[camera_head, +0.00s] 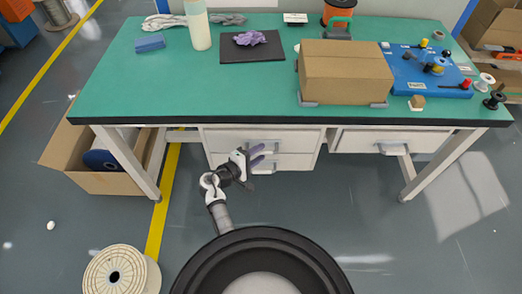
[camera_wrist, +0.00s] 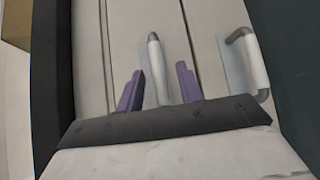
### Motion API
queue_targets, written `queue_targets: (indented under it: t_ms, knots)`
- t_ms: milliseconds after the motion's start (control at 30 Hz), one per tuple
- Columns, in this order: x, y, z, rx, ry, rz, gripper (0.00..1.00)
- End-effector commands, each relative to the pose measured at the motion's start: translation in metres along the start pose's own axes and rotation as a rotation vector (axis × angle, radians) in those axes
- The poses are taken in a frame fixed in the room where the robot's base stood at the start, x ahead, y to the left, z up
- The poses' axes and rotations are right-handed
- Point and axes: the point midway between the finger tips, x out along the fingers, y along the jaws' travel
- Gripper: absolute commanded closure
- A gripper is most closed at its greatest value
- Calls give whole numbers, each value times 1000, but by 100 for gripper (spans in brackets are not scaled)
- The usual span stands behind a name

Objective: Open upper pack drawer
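The upper drawer (camera_head: 222,138) under the left part of the workbench is a pale front and looks shut. Its grey and white bar handle (camera_wrist: 156,65) shows in the wrist view between my two purple fingers. My gripper (camera_head: 257,155) is open in front of the drawers, with one finger to each side of this handle in the wrist view (camera_wrist: 160,87). I cannot tell whether the fingers touch it. The lower drawer's handle (camera_wrist: 248,62) is to the right in the wrist view, outside the fingers. My gripper partly hides the drawer fronts in the head view.
The green workbench top (camera_head: 150,85) overhangs the drawers with a dark edge. Another drawer (camera_head: 375,141) is on the right. A cardboard box (camera_head: 345,72) stands on top. An open carton (camera_head: 80,165) and a cable spool (camera_head: 115,272) are on the left floor.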

Motion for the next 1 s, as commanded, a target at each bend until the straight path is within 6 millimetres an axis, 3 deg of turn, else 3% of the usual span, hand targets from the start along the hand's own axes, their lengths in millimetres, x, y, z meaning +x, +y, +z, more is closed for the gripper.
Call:
queue_targets:
  t_ms: [167,467,767,1000]
  knots:
    - [14,1,0,2,0,0,63]
    - [16,0,0,1,1,0,63]
    - [16,0,0,1,1,0,100]
    - [16,0,0,1,1,0,100]
